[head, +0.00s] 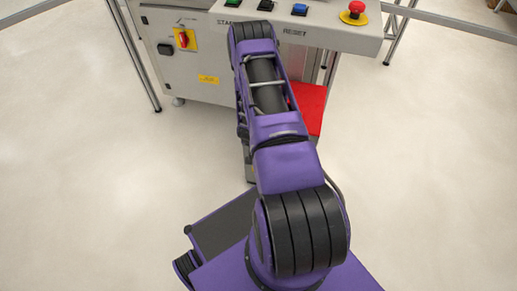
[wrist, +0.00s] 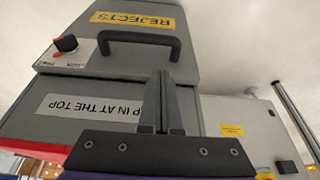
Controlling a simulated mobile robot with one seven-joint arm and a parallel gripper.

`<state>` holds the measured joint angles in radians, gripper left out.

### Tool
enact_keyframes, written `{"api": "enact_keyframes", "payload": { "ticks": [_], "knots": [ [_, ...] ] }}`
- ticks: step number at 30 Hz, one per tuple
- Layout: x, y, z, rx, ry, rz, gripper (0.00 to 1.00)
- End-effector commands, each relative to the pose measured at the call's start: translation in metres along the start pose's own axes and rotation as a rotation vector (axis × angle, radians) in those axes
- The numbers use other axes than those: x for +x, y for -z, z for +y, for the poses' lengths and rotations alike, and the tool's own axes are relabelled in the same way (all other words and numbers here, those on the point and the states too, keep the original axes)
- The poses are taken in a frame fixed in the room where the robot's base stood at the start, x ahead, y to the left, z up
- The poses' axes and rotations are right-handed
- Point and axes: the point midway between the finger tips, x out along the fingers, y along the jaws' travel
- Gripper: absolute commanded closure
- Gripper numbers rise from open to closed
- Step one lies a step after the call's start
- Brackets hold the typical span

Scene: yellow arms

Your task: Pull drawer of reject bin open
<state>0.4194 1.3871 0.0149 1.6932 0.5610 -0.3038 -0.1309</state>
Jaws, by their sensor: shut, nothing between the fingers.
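The grey reject bin appears upside down in the wrist view. Its drawer front (wrist: 120,64) carries a yellow "REJECTS" label (wrist: 132,20) and a black arched handle (wrist: 140,37). A dark seam separates the drawer front from the panel below it in the picture; I cannot tell whether the drawer is fully closed. My gripper (wrist: 160,75) is shut and empty. Its fingertips point at the drawer front, just below the handle bar in the picture; I cannot tell whether they touch it. In the head view my arm hides my gripper and most of the bin.
A black knob with an orange mark (wrist: 65,44) sits beside the handle. A white upside-down label (wrist: 90,106) marks the lower panel. A machine console (head: 340,35) with buttons and a red emergency stop (head: 356,8) stands ahead. A red surface (head: 311,107) shows beside my arm. Floor is clear on both sides.

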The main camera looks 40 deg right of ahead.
Motion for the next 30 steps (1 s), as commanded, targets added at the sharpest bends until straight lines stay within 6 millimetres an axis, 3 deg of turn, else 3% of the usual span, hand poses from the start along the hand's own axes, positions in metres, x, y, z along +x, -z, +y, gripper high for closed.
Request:
{"api": "enact_keyframes", "payload": {
  "ticks": [15,21,30],
  "knots": [
    [0.084,0.000,0.000,0.000,0.000,0.002,1.00],
    [0.096,0.000,0.000,-0.001,-0.001,0.001,1.00],
    [0.096,0.001,0.000,-0.001,0.000,0.001,1.00]
  ]
}}
